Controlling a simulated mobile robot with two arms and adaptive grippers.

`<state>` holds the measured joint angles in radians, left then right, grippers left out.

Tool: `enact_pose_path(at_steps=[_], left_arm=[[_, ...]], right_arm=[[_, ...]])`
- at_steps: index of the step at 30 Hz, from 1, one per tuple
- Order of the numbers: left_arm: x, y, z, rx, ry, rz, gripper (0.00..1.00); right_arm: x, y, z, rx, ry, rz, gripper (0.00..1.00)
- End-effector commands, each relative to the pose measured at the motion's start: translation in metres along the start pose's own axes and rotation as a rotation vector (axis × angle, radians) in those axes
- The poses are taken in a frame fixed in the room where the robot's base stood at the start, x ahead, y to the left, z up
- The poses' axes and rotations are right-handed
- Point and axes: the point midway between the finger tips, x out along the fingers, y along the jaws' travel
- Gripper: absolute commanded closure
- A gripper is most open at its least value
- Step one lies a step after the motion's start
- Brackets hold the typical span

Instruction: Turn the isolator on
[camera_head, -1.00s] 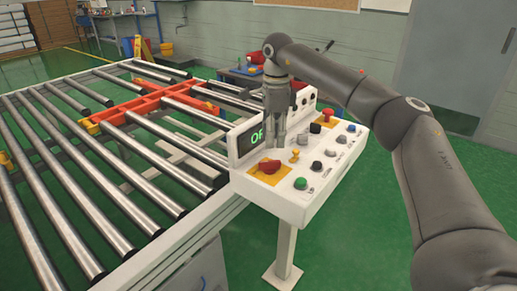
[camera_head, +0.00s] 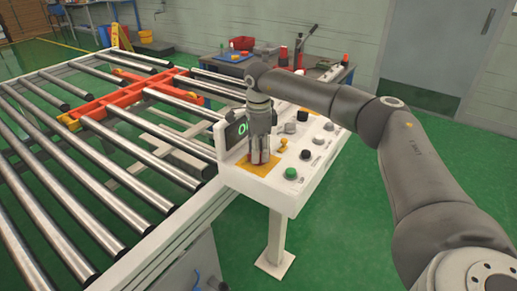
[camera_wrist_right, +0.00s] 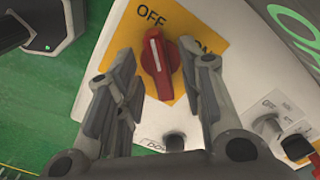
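The isolator is a red rotary knob (camera_wrist_right: 156,62) on a yellow plate (camera_wrist_right: 180,22) marked OFF and ON in the right wrist view. The knob's white line points towards OFF. In the head view the yellow plate (camera_head: 267,171) is on the near left of the white control panel (camera_head: 262,190), and the knob is mostly hidden by my gripper. My right gripper (camera_head: 259,160) points down over the plate. Its fingers are open, one on each side of the knob; I cannot tell whether they touch it. My left gripper is not in view.
A green button (camera_head: 290,173), black knobs and a yellow switch (camera_head: 283,144) stand close by on the panel. A display (camera_head: 238,131) with green letters rises behind the plate. A roller conveyor (camera_head: 110,150) lies left. A workbench (camera_head: 250,65) stands behind.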

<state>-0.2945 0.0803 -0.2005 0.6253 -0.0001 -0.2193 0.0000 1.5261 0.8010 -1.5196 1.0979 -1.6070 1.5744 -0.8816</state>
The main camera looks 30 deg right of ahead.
Motion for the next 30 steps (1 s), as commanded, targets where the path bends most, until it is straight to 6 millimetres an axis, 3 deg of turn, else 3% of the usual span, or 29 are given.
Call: enact_pose_path(at_steps=[8, 16, 30], left_arm=[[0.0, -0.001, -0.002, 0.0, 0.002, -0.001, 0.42], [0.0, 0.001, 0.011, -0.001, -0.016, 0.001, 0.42], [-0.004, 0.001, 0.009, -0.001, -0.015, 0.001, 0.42]], right_arm=[[0.002, 0.0, 0.0, 0.0, 0.0, -0.001, 0.64], [0.001, 0.0, 0.0, 0.0, 0.0, -0.001, 0.99], [0.0, 0.0, 0.001, 0.072, -0.001, 0.0, 1.0]])
